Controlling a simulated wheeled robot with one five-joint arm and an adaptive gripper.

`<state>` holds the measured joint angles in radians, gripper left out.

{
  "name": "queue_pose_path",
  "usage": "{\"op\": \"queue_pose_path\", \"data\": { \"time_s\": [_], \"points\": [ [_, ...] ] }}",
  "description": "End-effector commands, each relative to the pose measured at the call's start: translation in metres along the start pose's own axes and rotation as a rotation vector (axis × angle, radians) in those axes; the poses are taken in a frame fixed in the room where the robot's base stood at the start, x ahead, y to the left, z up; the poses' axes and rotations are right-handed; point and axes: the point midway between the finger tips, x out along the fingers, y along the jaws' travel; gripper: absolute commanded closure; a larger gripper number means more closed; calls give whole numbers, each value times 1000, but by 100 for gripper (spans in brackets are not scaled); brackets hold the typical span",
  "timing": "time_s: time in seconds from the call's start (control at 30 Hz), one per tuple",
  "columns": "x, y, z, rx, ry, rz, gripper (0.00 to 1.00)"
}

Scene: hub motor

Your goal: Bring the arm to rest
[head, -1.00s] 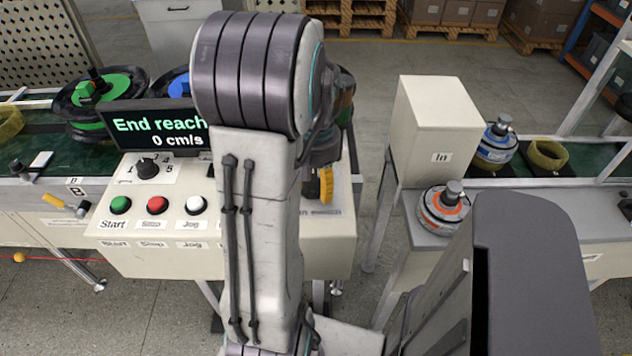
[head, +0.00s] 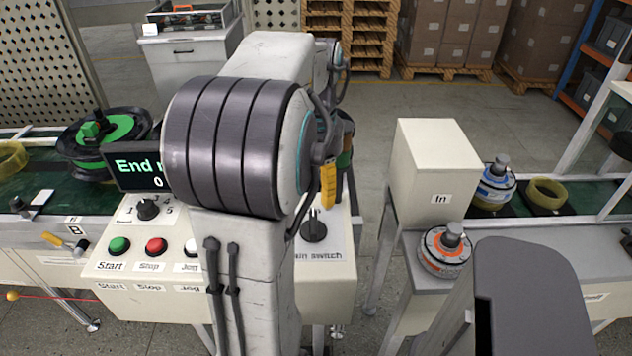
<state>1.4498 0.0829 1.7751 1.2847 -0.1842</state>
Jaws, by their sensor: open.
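My arm (head: 235,150) fills the middle of the head view, its large ribbed dark joint in front and a pale link reaching away behind it. Of my gripper (head: 328,184), only a yellow finger part seems to show, at the right side of that joint. It is above and apart from the black main switch (head: 313,228) on the control panel. The rest of the gripper is hidden behind my arm. I see nothing held.
The control panel has green (head: 119,245), red (head: 155,246) and white buttons and a selector knob (head: 147,208). The display (head: 140,168) is partly covered. An "In" box (head: 438,170) and an orange-ringed motor (head: 445,248) stand right. A green spool (head: 100,145) sits left.

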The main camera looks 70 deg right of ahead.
Motion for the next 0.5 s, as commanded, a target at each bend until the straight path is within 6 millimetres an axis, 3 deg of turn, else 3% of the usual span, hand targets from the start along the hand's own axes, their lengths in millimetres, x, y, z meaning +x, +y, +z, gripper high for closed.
{"op": "queue_pose_path", "data": {
  "time_s": [0.5],
  "points": [
    [-9, 0, 0, 0, 0, 0, 47]
  ]
}}
